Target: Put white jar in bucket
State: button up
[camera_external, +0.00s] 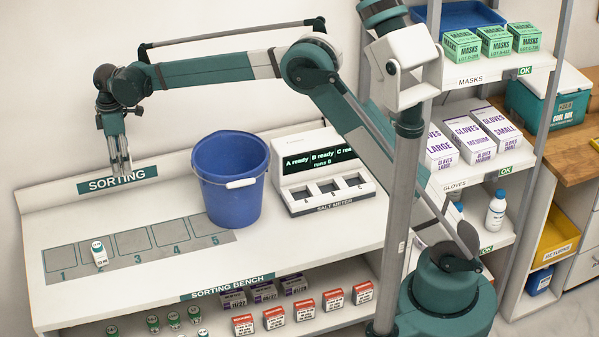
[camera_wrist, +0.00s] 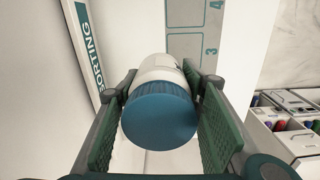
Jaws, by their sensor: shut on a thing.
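My gripper (camera_external: 119,168) is above the back left of the sorting bench, near the SORTING sign. In the wrist view, my gripper (camera_wrist: 165,125) is shut on a white jar (camera_wrist: 158,67) with a ribbed blue lid (camera_wrist: 160,118). The lid faces the wrist camera, between the green finger pads. I cannot make out the jar in the external view. The blue bucket (camera_external: 228,190) with a white handle grip stands upright on the bench, right of my gripper and apart from it. The bucket's bottom inside is hidden.
The salt meter (camera_external: 318,165) stands right of the bucket. Boxes (camera_external: 275,318) and small bottles sit on the shelf below. The bench's front left is clear.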

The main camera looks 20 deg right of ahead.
notch_tip(320, 180, up, 6)
jog(key=shift+d+r, duration=0.15)
jog(key=shift+r, duration=0.05)
jog(key=s+d+m, duration=0.2)
jog(key=d+m, duration=0.4)
jog(key=d, duration=1.2)
jog(key=s+d+m, duration=0.3)
jog(key=d+m, duration=0.2)
jog(key=d, duration=1.2)
notch_tip(320, 180, down, 18)
jog(key=shift+w+f+p, duration=0.15)
jog(key=shift+f+p, duration=0.05)
jog(key=shift+p, duration=0.15)
jog(key=shift+a, duration=0.1)
jog(key=shift+f, duration=3.1)
jog(key=shift+f, duration=1.85)
